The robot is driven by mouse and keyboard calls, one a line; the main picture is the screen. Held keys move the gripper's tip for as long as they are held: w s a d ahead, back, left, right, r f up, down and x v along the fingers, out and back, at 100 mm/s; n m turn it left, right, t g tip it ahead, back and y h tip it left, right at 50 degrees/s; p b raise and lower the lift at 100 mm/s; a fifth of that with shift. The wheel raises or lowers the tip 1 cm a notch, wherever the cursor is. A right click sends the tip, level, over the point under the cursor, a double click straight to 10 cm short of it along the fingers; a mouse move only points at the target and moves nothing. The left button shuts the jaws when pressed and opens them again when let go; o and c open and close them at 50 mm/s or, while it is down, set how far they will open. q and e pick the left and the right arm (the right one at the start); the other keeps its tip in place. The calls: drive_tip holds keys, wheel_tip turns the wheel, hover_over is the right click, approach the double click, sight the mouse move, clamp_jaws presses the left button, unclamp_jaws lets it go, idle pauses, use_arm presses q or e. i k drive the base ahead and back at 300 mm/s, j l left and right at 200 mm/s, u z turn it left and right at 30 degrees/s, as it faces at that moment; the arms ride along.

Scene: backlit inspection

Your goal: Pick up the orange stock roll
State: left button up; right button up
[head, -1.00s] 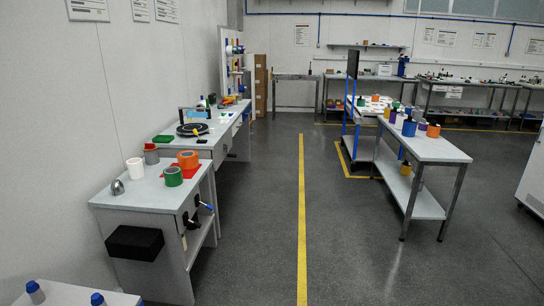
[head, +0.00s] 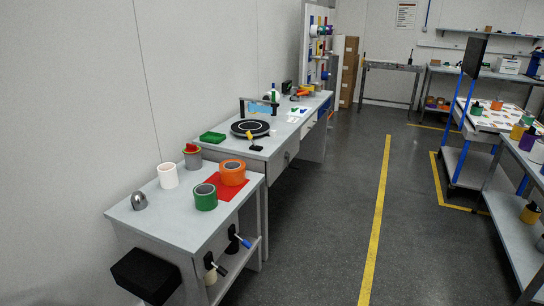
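The orange stock roll (head: 233,172) sits on the near grey bench (head: 160,228) at the left, on a red sheet (head: 226,191). A green roll (head: 205,198) stands just in front of it, to its lower left. A white roll (head: 167,175) stands further left on the same bench. Neither of my grippers shows in the head view.
A dark metal dome (head: 139,201) and a grey container (head: 192,157) stand on the near bench. A black box (head: 147,274) juts from its front. A longer bench (head: 280,136) continues behind. Open floor (head: 330,200) lies to the right, before a wheeled trolley.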

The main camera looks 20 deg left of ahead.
sight(232, 172)
drive_tip(key=i+l+u, duration=0.1)
drive_tip(key=i+u, duration=0.25)
drive_tip(key=i, duration=0.2)
drive_tip(key=i+l+u, duration=0.35)
drive_tip(key=i, duration=0.2)
drive_tip(key=i+l+u, duration=0.35)
drive_tip(key=i, duration=0.2)
drive_tip(key=j, duration=0.1)
